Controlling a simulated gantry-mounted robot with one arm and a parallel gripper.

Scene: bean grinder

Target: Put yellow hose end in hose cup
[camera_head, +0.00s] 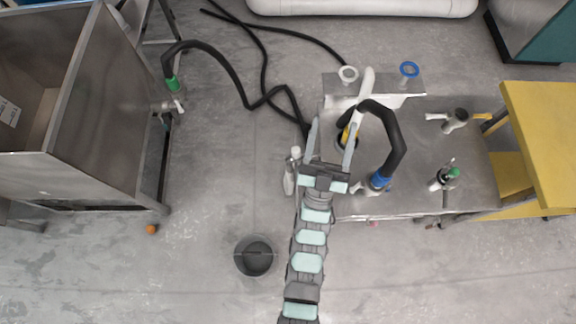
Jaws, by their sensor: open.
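The yellow hose end (348,134) shows as a small yellow patch between the fingers of my gripper (335,125), over the left part of the metal table. My gripper is open, with one finger on each side of it; I cannot tell whether either finger touches it. A dark round rim (345,147) lies just below the yellow end, partly hidden by my gripper. I cannot tell whether this is the hose cup or whether the end sits inside it. A thick black hose (396,135) arches from near the yellow end to a blue end (380,181) at the table's front.
A white bar (365,90) stands close behind the gripper. A white ring (348,74) and a blue ring (409,69) are at the table's back. Valves (455,120) stand to the right. A dark bucket (254,256) is on the floor; a steel bin (100,110) is left.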

